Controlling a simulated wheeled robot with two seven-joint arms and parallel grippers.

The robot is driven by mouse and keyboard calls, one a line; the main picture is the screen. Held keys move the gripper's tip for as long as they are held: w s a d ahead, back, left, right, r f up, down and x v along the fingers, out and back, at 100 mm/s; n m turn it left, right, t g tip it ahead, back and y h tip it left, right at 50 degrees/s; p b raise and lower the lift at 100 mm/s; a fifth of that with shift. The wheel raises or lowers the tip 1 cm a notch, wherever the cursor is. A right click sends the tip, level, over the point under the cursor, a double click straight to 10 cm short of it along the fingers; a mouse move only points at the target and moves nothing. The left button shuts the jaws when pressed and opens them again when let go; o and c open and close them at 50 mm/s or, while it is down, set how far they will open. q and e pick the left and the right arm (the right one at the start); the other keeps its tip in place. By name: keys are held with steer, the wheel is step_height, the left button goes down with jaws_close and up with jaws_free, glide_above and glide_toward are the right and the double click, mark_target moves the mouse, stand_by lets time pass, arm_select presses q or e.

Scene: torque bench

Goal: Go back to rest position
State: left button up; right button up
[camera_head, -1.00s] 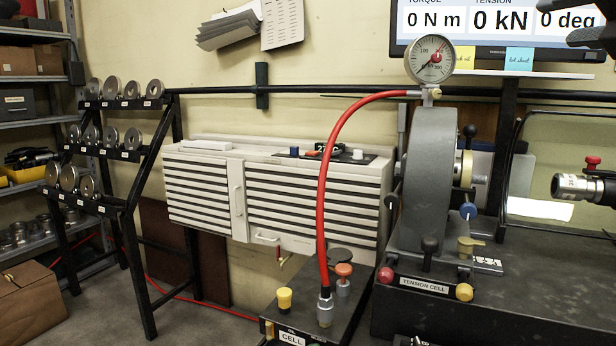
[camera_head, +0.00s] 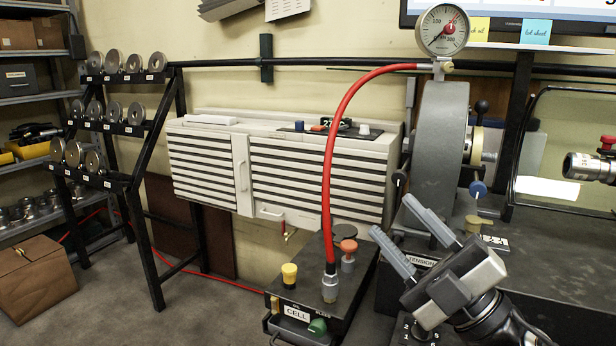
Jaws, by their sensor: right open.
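My right gripper (camera_head: 411,241) comes in from the lower right with its two grey fingers pointing up and left. The fingers are spread apart with nothing between them. It is in front of the tension cell bench (camera_head: 560,262) and hides part of the tension cell label (camera_head: 422,261). My left gripper is not in view.
A cell box (camera_head: 340,300) with a red hose (camera_head: 328,180) stands left of the gripper. The hose rises to a dial gauge (camera_head: 443,28) on the grey tension cell (camera_head: 436,150). A ring rack (camera_head: 130,180) stands left.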

steer(key=d+f+m+t+h, duration=0.4)
steer(key=f+m+h, duration=0.7)
steer(key=f+m, duration=0.25)
steer(key=s+f+m+g+h, duration=0.1)
steer(key=s+f+m+g, duration=0.1)
steer(key=f, duration=0.6)
steer(key=s+a+f+m+g+h, duration=0.1)
steer(key=s+f+m+g+h, duration=0.1)
steer(key=s+f, duration=0.5)
steer(key=s+f+m+g+h, duration=0.1)
steer(key=s+f+m+g, duration=0.3)
steer(key=f, duration=0.4)
steer(key=shift+s+a+f+g, duration=0.35)
steer(key=shift+s+a+g, duration=0.05)
steer(key=shift+s+g, duration=0.4)
steer(key=shift+w, duration=0.1)
